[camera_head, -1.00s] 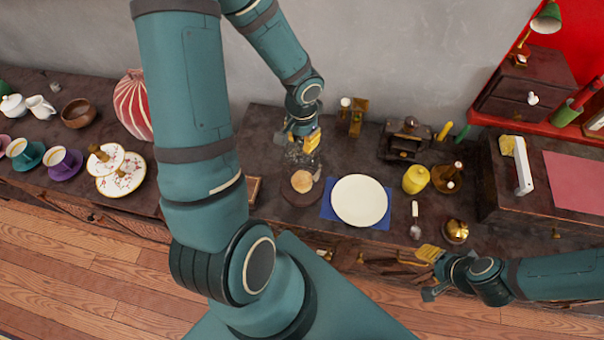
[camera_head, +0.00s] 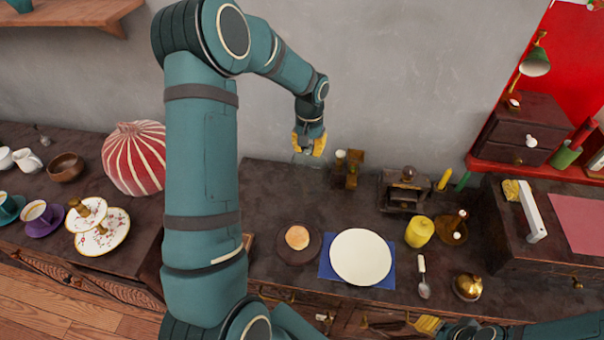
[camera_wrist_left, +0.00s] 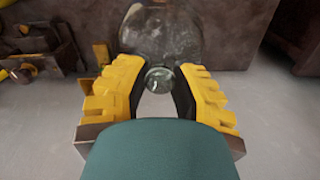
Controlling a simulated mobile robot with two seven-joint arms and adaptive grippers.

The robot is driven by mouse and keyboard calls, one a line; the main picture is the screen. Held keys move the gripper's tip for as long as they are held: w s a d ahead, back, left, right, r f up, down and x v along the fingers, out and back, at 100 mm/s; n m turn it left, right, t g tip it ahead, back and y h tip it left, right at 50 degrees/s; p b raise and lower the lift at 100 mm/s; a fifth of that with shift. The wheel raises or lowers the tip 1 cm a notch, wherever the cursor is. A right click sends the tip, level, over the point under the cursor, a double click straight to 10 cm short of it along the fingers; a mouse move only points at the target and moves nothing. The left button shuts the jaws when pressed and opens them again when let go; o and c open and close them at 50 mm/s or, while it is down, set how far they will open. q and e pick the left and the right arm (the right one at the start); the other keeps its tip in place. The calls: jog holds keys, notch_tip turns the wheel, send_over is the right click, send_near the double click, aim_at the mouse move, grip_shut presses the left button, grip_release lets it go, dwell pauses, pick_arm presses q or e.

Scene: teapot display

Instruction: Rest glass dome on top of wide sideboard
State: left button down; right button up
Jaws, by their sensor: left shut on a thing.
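My left gripper (camera_head: 310,142) is shut on the knob of the clear glass dome (camera_wrist_left: 165,32), high by the grey wall at the back. In the left wrist view the round knob sits between the yellow fingers (camera_wrist_left: 160,88), with the dome beyond it. In the head view the dome (camera_head: 308,160) is very faint, and whether it touches the surface below cannot be told. The dark wide sideboard (camera_head: 270,205) runs below it. My right gripper (camera_head: 428,324) is partly seen at the bottom edge, its opening unclear.
A bun (camera_head: 297,237) lies uncovered on a dark round board. A white plate (camera_head: 360,257) on a blue mat is beside it. Small wooden and brass items (camera_head: 347,168) stand close right of the dome. A striped red vase (camera_head: 135,160) is left. Bare top lies behind the bun.

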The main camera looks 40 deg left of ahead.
pick_arm(q)
jog(key=shift+w+a+r+n+b, duration=0.1)
jog(key=shift+w+a+n+b, duration=0.1)
jog(key=shift+w, duration=0.35)
jog(key=shift+w+a+r+n+b, duration=0.15)
jog(key=shift+w+b, duration=0.1)
jog(key=shift+w, duration=0.3)
jog(key=shift+w+a+n+b, duration=0.1)
jog(key=shift+w+n+b, duration=0.1)
jog(key=shift+w, duration=0.35)
jog(key=shift+f+b, duration=1)
jog(key=shift+f, duration=0.4)
notch_tip(320, 180, down, 2)
jog(key=shift+f+b, duration=0.15)
jog(key=shift+b, duration=0.65)
jog(key=shift+f+b, duration=1.4)
jog(key=shift+f, duration=0.65)
jog(key=shift+f+b, duration=0.3)
jog(key=shift+f, duration=0.2)
jog(key=shift+c, duration=1)
grip_release()
jog(key=shift+s, duration=0.1)
